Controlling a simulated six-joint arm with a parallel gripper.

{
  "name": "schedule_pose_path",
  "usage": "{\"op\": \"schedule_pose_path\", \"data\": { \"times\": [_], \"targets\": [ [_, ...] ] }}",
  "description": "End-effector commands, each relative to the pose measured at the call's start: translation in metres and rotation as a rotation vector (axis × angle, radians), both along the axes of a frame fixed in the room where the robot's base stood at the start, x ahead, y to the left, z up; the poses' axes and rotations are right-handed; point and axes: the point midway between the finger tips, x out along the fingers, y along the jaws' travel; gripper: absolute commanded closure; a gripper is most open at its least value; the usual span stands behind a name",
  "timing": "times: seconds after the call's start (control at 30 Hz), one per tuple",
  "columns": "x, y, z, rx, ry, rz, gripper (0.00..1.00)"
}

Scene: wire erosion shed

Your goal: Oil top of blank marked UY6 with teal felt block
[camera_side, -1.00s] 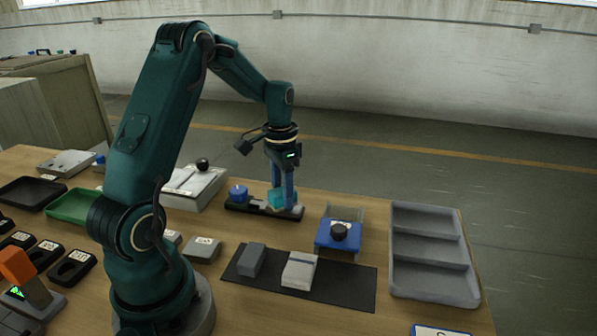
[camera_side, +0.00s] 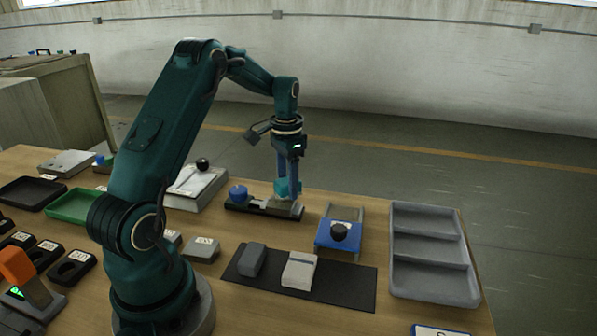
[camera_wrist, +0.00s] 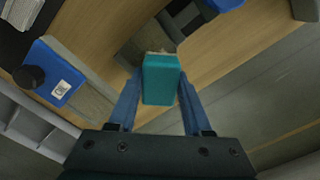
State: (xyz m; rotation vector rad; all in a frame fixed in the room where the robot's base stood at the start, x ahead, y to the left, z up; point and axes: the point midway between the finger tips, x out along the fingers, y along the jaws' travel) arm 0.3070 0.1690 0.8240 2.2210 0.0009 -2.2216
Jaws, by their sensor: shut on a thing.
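My gripper (camera_side: 288,182) is shut on the teal felt block (camera_side: 288,189). The block (camera_wrist: 161,80) also shows between the fingers in the wrist view. It is over the right end of a dark fixture (camera_side: 250,209) with a blue knob (camera_side: 238,193) at its left. A light grey piece (camera_side: 277,207) lies in the fixture under the block, mostly hidden in the wrist view; I cannot read any mark on it. I cannot tell whether the block touches it. A labelled grey blank (camera_side: 203,249) stands nearer the camera, its mark too small to read.
A blue stand with a black knob (camera_side: 338,233) is right of the fixture. A grey sectioned tray (camera_side: 432,292) is farther right. A white-topped box (camera_side: 195,187) stands left of the fixture.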

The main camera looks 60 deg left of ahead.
Motion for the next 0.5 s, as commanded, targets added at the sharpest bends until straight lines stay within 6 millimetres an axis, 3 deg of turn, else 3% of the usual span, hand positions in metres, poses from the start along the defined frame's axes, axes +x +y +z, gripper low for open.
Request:
{"op": "schedule_pose_path", "data": {
  "times": [0.13, 0.5],
  "targets": [
    [0.001, 0.001, 0.023, 0.004, -0.006, 0.000, 0.95],
    [0.001, 0.001, 0.054, 0.002, -0.002, 0.000, 0.95]
  ]
}}
